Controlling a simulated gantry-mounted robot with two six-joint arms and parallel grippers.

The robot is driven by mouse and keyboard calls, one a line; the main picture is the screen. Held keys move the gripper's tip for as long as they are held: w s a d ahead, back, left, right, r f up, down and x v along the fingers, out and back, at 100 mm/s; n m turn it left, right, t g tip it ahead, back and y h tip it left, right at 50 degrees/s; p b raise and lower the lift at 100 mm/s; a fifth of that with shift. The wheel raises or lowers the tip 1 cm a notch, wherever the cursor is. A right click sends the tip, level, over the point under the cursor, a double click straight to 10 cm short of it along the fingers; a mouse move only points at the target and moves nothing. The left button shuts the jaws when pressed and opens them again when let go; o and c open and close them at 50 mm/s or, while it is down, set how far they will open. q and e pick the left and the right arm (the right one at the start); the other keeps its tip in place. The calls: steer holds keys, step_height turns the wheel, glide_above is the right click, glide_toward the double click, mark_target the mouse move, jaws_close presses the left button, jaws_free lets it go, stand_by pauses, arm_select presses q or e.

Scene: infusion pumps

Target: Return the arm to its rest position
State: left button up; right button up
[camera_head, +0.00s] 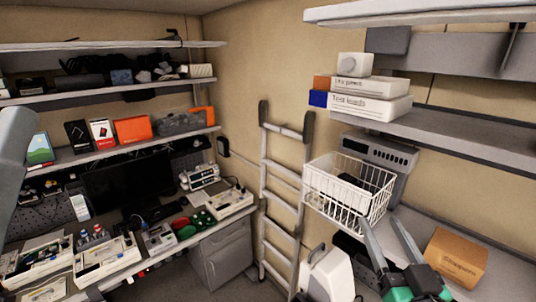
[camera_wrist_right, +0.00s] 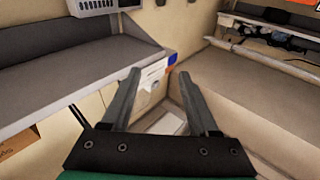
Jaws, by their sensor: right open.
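My right gripper (camera_head: 382,221) is at the lower right of the head view, its two long grey fingers spread apart with nothing between them. Its fingers appear just below and in front of a white wire basket (camera_head: 385,195); I cannot tell the exact gap. In the right wrist view the open fingers (camera_wrist_right: 159,74) frame empty space, with a shelf to the left and a corner of the room beyond. A grey piece at the left edge of the head view seems to be my left arm; its gripper is not seen.
A cardboard box (camera_head: 457,257) sits on the right-hand bench near my right gripper. A ladder (camera_head: 283,190) leans against the wall. The left bench holds several pump-like devices (camera_head: 106,256) and a dark monitor (camera_head: 128,181). Shelves (camera_head: 470,139) overhang on the right.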

steer(key=s+a+r+t+y, duration=0.1)
steer(key=s+r+t, duration=0.3)
steer(key=s+r, duration=0.3)
steer(key=s+a+r+n+t+y, duration=0.1)
steer(key=s+r, duration=0.7)
steer(key=r, duration=0.8)
steer(key=a+t, duration=0.1)
steer(key=t, duration=0.1)
steer(key=shift+s+a+t, duration=0.2)
steer(key=shift+s+t, duration=0.05)
steer(key=shift+t, duration=0.15)
steer(key=shift+w, duration=0.1)
steer(key=shift+c, duration=1.1)
